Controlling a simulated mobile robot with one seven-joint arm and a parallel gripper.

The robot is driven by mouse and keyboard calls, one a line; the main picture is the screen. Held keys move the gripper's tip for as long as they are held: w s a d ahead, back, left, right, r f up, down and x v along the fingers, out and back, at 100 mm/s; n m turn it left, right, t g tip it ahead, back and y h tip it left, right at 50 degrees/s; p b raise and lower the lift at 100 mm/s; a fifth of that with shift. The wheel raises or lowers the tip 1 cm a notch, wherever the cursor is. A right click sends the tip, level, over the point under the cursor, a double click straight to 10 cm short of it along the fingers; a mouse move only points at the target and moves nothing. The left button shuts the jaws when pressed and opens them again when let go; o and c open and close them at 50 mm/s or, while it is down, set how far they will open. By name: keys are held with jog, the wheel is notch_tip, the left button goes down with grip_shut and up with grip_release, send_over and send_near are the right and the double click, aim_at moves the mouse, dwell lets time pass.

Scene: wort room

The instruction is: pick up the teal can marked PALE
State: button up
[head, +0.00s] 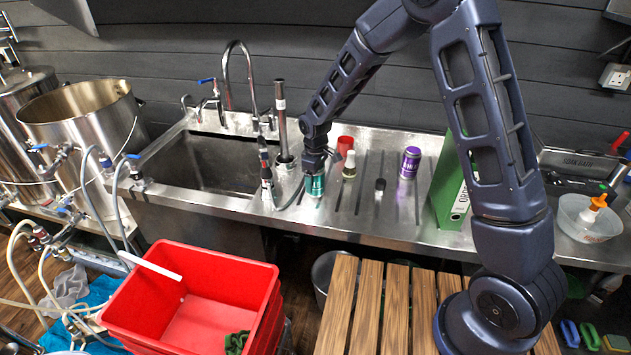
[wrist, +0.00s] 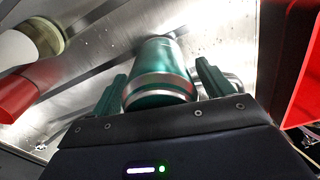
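The teal can (head: 315,187) stands on the steel sink counter, right of the basin. My gripper (head: 315,176) is over it from above, and the upper part of the can is hidden by the gripper. In the wrist view the teal can (wrist: 160,72) lies between the two green fingers of my gripper (wrist: 163,82). The fingers are apart, one on each side of the can, with a thin gap seeming to show at the right finger. The can's lettering cannot be read in either view.
Right of the can stand a white-and-green bottle (head: 349,165), a red cup (head: 345,146), a small dark object (head: 380,186) and a purple can (head: 410,162). A green binder (head: 447,190) stands further right. The basin (head: 215,165) and a hose tap (head: 266,185) are left.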

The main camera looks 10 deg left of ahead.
jog(key=c, duration=1.1)
jog(key=shift+r, duration=0.1)
